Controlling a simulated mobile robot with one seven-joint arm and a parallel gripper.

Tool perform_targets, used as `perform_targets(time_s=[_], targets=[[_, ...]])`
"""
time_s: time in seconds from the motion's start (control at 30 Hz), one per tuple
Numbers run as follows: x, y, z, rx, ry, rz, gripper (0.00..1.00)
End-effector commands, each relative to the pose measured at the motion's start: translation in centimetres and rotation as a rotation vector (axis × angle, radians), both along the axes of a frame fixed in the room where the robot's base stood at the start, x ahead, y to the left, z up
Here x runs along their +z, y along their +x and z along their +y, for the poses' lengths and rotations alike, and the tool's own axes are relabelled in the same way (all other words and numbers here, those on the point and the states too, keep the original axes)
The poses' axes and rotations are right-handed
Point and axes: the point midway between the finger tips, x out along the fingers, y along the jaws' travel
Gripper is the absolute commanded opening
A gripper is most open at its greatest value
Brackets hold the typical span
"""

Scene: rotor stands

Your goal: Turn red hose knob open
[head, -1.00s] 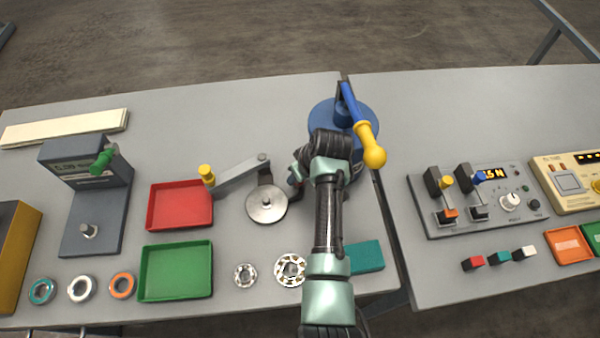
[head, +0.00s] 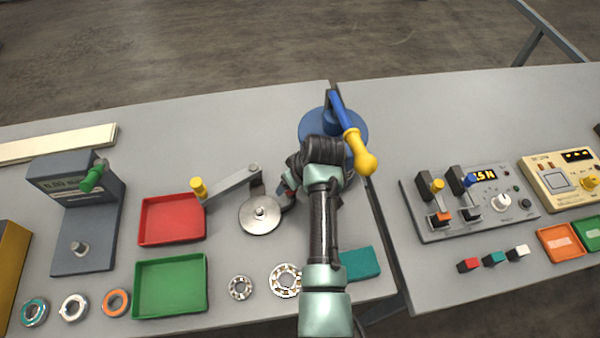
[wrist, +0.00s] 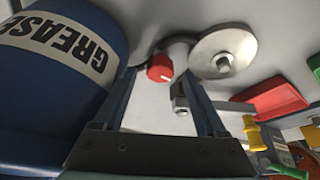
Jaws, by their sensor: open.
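The red knob (wrist: 160,68) shows in the wrist view on a pale round fitting, next to a metal disc (wrist: 222,55). My gripper (wrist: 162,76) is open, with one finger on each side of the knob in that view. I cannot tell whether the fingers touch it. A small metal part (wrist: 180,102) shows between the fingers, nearer the camera. In the head view my gripper (head: 288,194) is beside the disc (head: 260,214), partly hidden by my arm.
A blue grease drum (wrist: 62,50) stands close on the left in the wrist view. In the head view the drum (head: 312,125) has a blue lever with a yellow handle (head: 358,152). A crank arm (head: 232,184), red tray (head: 172,220) and green tray (head: 170,286) lie left.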

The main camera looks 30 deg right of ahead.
Motion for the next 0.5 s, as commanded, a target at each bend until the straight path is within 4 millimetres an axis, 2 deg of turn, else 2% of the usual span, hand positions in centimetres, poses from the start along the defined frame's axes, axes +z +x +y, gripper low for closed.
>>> perform_targets(time_s=[0.5], targets=[[8.6,-3.5,-0.7,0.000,-0.003,-0.004,0.74]])
